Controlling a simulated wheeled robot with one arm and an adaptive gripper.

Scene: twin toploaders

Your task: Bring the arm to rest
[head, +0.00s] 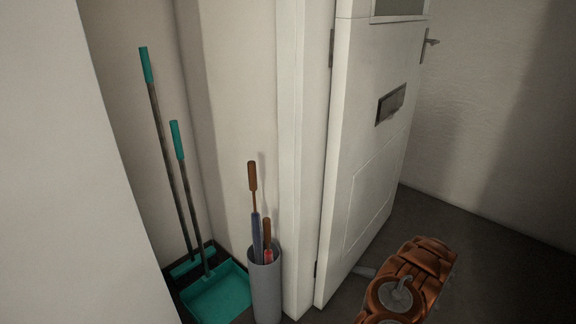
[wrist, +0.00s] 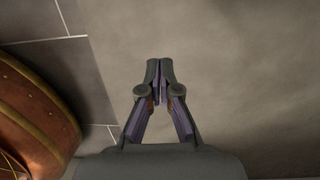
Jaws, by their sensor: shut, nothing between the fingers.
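My gripper (wrist: 160,72) is in the wrist view, with its two fingertips together and nothing between them. It points up the picture, over a plain grey-brown surface. I cannot make out the gripper in the head view.
In the head view, a white door (head: 365,165) stands ajar beside its frame. To its left are a grey bin (head: 266,292) with several long-handled things, a teal dustpan (head: 217,294) and a teal-handled broom (head: 160,120). Dark floor (head: 490,270) lies open at the right.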

